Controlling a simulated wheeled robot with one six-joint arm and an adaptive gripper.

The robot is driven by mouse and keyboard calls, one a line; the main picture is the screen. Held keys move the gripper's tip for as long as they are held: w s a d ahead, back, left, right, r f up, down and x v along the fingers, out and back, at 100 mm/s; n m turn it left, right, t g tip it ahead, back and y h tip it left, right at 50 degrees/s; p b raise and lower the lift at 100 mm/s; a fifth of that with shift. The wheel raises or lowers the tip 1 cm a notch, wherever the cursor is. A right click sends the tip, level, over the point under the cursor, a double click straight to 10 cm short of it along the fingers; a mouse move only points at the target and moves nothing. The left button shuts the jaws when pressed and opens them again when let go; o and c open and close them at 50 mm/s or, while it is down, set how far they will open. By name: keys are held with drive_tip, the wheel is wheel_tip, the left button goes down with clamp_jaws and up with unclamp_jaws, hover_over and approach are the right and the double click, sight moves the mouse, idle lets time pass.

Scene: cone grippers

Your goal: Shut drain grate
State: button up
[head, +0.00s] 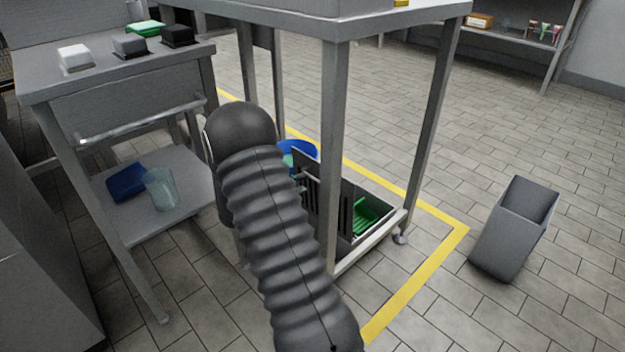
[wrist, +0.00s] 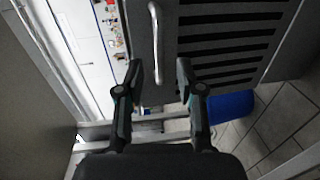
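The drain grate (head: 308,186) is a dark slatted panel. It stands raised, tilted up beside the open drain pit (head: 384,225) under the steel table. In the wrist view the grate (wrist: 225,45) fills the upper right, with a pale bar handle (wrist: 155,35) along its left part. My gripper (wrist: 159,68) is open, its two fingers pointing at the grate. The lower end of the handle shows between the fingertips; whether they touch it I cannot tell. In the head view my arm hides the gripper and part of the grate.
A green item (head: 368,215) lies in the pit. A blue container (head: 299,150) stands behind the grate. Steel table legs (head: 335,150) stand close around the pit. A grey bin (head: 512,230) stands at right on open tiled floor. A cart (head: 185,190) stands at left.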

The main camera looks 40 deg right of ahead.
sight(312, 178)
drive_tip(key=d, duration=0.5)
drive_tip(key=shift+w+d+f, duration=0.25)
drive_tip(key=shift+d+f, duration=0.1)
clamp_jaws()
